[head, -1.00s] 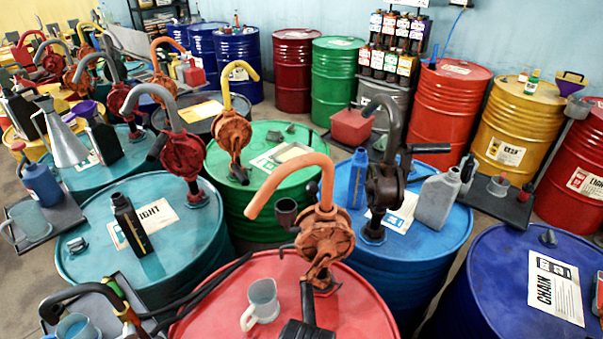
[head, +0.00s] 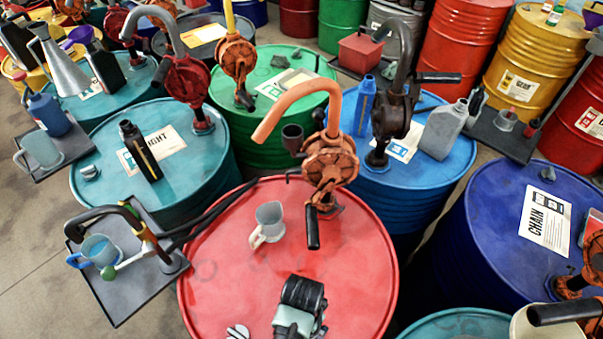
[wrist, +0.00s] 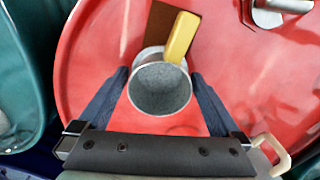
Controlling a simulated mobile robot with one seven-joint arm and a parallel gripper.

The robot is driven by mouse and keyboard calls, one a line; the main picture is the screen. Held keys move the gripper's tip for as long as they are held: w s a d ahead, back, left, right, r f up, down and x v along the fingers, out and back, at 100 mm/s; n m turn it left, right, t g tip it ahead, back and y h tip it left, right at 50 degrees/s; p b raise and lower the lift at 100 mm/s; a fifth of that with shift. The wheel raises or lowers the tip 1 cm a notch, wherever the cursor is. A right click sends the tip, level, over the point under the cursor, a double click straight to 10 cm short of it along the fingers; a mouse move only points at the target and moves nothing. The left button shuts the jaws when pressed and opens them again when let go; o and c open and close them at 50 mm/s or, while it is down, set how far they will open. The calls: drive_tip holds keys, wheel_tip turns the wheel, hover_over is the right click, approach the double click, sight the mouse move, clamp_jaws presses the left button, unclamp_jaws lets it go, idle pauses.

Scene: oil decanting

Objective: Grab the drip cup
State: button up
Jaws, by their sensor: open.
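In the wrist view a round grey cup (wrist: 160,92), which I take to be the drip cup, stands over the red drum (wrist: 90,80), its open mouth towards the camera. A yellow bar (wrist: 181,37) and a dark brown piece (wrist: 157,28) adjoin its top side. My gripper (wrist: 160,76) is open, with one dark finger on each side of the cup. I cannot tell whether the fingers touch it.
A pale jug with a handle (head: 268,220) stands on the red drum. An orange hand pump (head: 330,160) rises behind it. A dark tray (head: 125,300) with a blue-handled mug (head: 98,250) is at left. Silver metal (wrist: 275,8) lies near the cup.

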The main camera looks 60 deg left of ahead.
drive_tip(key=shift+f, duration=0.3)
drive_tip(key=shift+c, duration=0.3)
drive_tip(key=c, duration=1.1)
drive_tip(key=shift+o, duration=0.2)
drive_tip(key=shift+r, duration=0.15)
